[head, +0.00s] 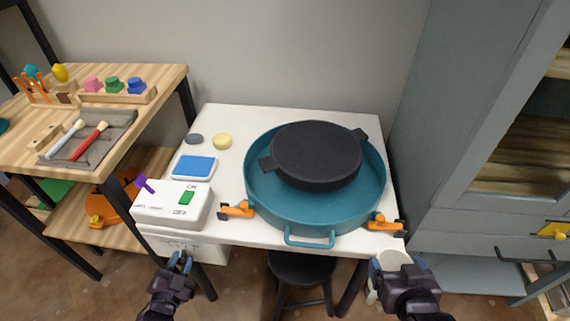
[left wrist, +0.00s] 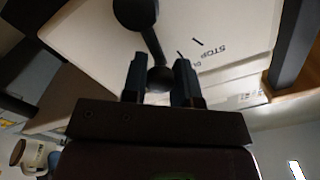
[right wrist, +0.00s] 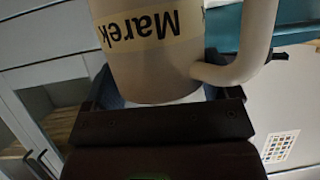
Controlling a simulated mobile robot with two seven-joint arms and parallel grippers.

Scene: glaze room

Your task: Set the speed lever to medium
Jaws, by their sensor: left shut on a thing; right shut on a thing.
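The speed lever (left wrist: 152,38) is a black arm in the left wrist view, with a thick round end at the top and a small ball end lower down. It lies over a pale panel (left wrist: 90,35) with dark tick marks and the upside-down word STOP; a medium mark is not readable. My left gripper (left wrist: 160,85) is shut on the lever's ball end. In the head view the left gripper (head: 180,262) is in front of a white box under the table edge, and the lever itself cannot be made out. My right gripper (head: 390,260) is shut on a white mug.
The mug (right wrist: 150,60) is labelled Marek. On the white table (head: 225,118) stand a teal basin (head: 262,205) with a black wheel (head: 318,150), orange clamps (head: 237,210), and a control box (head: 160,215) with a green switch and purple lever. A black stool (head: 300,268) is below.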

